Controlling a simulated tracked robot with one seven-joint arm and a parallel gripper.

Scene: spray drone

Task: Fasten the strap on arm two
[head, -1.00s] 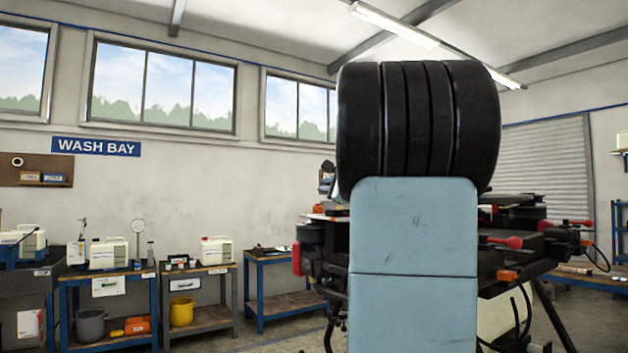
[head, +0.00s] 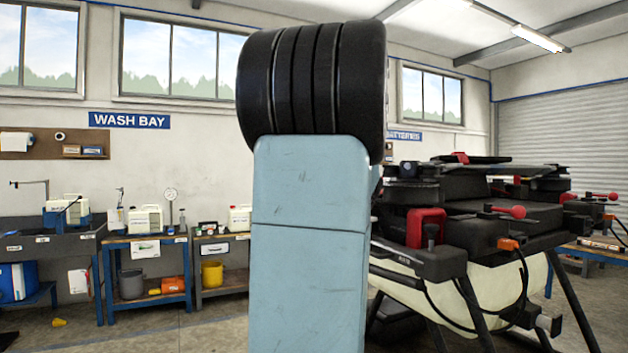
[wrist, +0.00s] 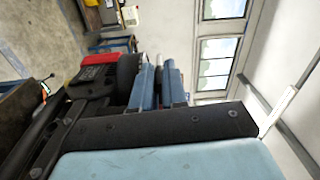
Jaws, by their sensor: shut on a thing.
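The spray drone stands at the right in the head view, with a black frame (head: 470,258) and a cream tank (head: 500,290). A red bracket-like part (head: 427,228) is on its near folded arm. Red-ended levers (head: 508,211) show along the frame. I cannot make out which arm is arm two or see the strap clearly. In the wrist view, the blue fingers of my gripper (wrist: 158,84) are close together beside a round black part (wrist: 128,74) and a red part (wrist: 100,58) of the drone. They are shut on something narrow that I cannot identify. My arm hides the gripper in the head view.
Blue-framed benches (head: 146,245) with bottles and canisters line the left wall under a WASH BAY sign (head: 129,120). A roller shutter (head: 565,140) is at the far right. Drone legs (head: 574,303) reach down at the right.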

